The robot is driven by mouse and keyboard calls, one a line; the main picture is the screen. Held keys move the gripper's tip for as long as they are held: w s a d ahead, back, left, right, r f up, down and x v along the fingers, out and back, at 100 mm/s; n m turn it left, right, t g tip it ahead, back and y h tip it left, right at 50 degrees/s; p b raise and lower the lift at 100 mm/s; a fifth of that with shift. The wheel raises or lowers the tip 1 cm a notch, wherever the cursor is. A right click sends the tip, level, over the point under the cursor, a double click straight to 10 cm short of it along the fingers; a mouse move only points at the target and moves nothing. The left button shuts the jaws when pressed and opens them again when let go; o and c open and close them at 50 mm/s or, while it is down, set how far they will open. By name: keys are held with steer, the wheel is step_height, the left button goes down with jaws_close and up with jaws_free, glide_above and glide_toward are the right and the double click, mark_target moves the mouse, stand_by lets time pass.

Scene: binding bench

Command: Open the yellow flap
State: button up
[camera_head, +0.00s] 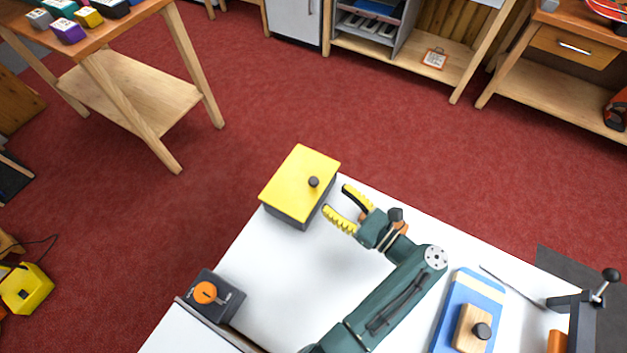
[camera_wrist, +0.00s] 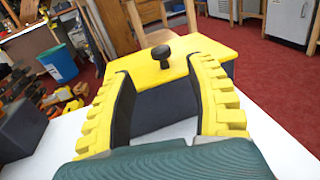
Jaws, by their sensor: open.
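The yellow flap (camera_head: 298,178) is the flat lid of a dark grey box (camera_head: 289,218) at the far left corner of the white bench. It lies closed on the box and bears a black knob (camera_head: 313,182) near its right edge. My gripper (camera_head: 334,205) is open and empty just right of the box, its yellow fingers pointing toward it. In the wrist view, the flap (camera_wrist: 190,55) is ahead, with the knob (camera_wrist: 161,55) seen between and beyond the open fingers (camera_wrist: 160,75). I see no contact with the knob.
A dark box with an orange dial (camera_head: 205,293) stands at the bench's left edge. A blue board with a wooden, knobbed block (camera_head: 472,327) lies to the right, beside a clamp-like device (camera_head: 580,310). The white bench top (camera_head: 285,270) is clear between the dial box and my arm.

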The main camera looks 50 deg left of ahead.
mark_target(318, 184)
steer(key=a, duration=0.2)
steer(key=a+b, duration=0.1)
steer(key=a, duration=0.5)
steer(key=shift+s, duration=0.3)
jaws_close()
